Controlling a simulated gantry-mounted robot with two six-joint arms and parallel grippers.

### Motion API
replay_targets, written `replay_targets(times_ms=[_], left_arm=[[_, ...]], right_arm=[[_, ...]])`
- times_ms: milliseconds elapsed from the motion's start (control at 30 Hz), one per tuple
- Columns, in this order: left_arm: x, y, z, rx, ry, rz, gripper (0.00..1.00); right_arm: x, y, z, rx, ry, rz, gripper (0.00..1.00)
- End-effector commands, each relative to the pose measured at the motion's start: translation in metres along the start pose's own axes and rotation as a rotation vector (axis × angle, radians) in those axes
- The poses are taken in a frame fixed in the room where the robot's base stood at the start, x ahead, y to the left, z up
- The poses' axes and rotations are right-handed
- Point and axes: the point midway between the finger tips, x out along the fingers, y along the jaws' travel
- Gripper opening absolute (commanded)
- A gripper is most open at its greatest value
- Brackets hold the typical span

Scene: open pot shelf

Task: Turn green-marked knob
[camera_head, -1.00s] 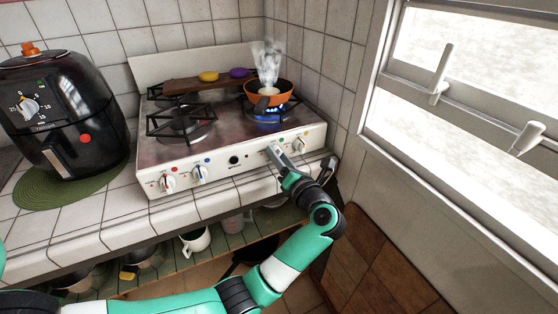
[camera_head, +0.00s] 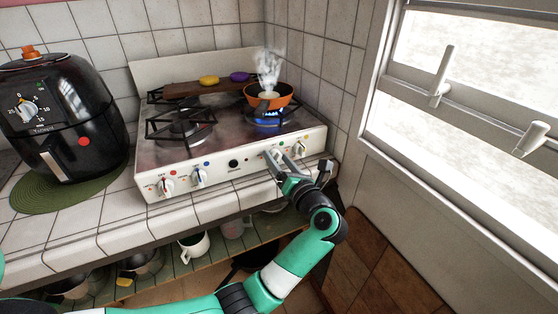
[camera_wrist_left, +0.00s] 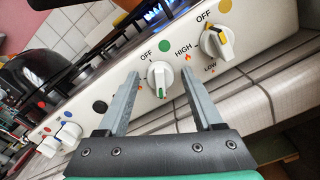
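The green-marked knob (camera_wrist_left: 159,77) is white, with a green dot (camera_wrist_left: 164,46) above it on the stove's front panel. In the head view the knob (camera_head: 277,154) is right of the black dot. My left gripper (camera_head: 281,162) is at its front. In the left wrist view the two fingers of this gripper (camera_wrist_left: 160,78) are open, one on each side of the knob, with gaps between them and it. I cannot tell whether the tips reach past its face. My right gripper is not in view.
A yellow-marked knob (camera_wrist_left: 216,42) is close to the right finger. Red- and blue-marked knobs (camera_head: 199,176) are farther left. An orange pan (camera_head: 283,93) steams over a blue flame (camera_head: 268,117). A black air fryer (camera_head: 62,120) stands left. The tiled counter edge (camera_head: 215,208) runs below the panel.

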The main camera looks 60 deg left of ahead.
Motion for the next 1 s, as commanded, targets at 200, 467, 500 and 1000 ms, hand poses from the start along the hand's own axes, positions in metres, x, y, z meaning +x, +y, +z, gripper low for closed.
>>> replay_targets(times_ms=[200, 467, 500, 1000], left_arm=[[0.000, 0.000, 0.000, 0.001, 0.000, 0.000, 0.73], [-0.018, 0.000, 0.002, 0.003, -0.001, -0.003, 0.73], [-0.026, 0.000, 0.003, 0.004, -0.001, -0.004, 0.73], [-0.115, 0.000, 0.001, 0.001, -0.001, -0.001, 0.73]], right_arm=[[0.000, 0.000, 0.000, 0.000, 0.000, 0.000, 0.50], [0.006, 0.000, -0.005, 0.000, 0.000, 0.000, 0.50], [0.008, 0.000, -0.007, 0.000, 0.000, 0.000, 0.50], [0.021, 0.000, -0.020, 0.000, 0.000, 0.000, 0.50]])
